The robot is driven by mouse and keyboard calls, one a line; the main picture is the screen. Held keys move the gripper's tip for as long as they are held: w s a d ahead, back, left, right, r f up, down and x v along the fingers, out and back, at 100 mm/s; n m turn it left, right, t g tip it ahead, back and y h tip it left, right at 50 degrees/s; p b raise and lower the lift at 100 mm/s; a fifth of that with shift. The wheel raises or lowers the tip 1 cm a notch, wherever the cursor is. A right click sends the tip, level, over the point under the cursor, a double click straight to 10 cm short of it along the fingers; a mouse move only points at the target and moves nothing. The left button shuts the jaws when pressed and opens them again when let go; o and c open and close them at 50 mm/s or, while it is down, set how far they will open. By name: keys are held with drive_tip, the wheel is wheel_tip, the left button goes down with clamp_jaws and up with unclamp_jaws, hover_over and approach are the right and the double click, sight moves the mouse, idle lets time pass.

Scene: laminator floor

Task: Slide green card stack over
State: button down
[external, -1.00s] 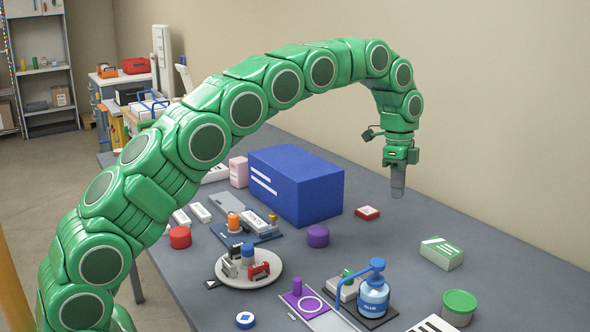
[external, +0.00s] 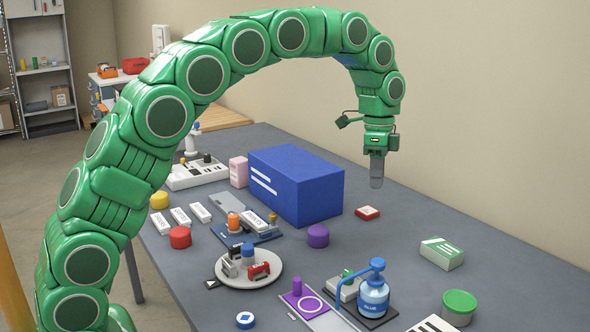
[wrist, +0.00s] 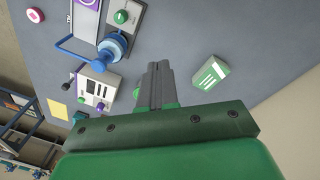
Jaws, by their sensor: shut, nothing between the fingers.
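The green card stack (external: 441,252) is a small block with a green and white top. It lies on the grey table at the right, near the wall. It also shows in the wrist view (wrist: 210,73), to the right of the fingertips. My gripper (external: 376,184) hangs fingers down above the table, up and to the left of the stack in the external view. Its grey fingers are shut together and empty, and they are apart from the stack. The fingers also show at the middle of the wrist view (wrist: 158,66).
A small red box (external: 367,213) lies left of the stack. A green-lidded tub (external: 459,306) stands in front of it. A blue pump bottle (external: 373,297) stands on a dark mat to the left. A large blue box (external: 296,187) stands further back. The table around the stack is clear.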

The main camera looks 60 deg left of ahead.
sight(442, 248)
drive_tip(key=w+a+f+m, duration=0.1)
drive_tip(key=w+f+m, duration=0.1)
drive_tip(key=w+f, duration=0.3)
drive_tip(key=w+a+f+m, duration=0.1)
drive_tip(key=w+f+m, duration=0.1)
drive_tip(key=w+f, duration=0.3)
drive_tip(key=w+a+f+m, duration=0.1)
drive_tip(key=w+f+m, duration=0.2)
drive_tip(key=w+f, duration=0.3)
drive_tip(key=shift+w+a+f+t+h, duration=0.1)
drive_tip(key=shift+w+a+t+h, duration=0.1)
drive_tip(key=shift+w, duration=0.3)
drive_tip(key=shift+w+a+t+h, duration=0.1)
drive_tip(key=shift+w+h, duration=0.1)
drive_tip(key=shift+w, duration=0.25)
drive_tip(key=shift+w+f+m, duration=0.25)
drive_tip(key=shift+f+m, duration=0.05)
drive_tip(key=shift+f, duration=0.2)
drive_tip(key=d, duration=1.1)
drive_tip(key=shift+s+d, duration=0.25)
drive_tip(key=shift+d, duration=0.1)
drive_tip(key=shift+d+f, duration=0.15)
drive_tip(key=shift+f, duration=0.8)
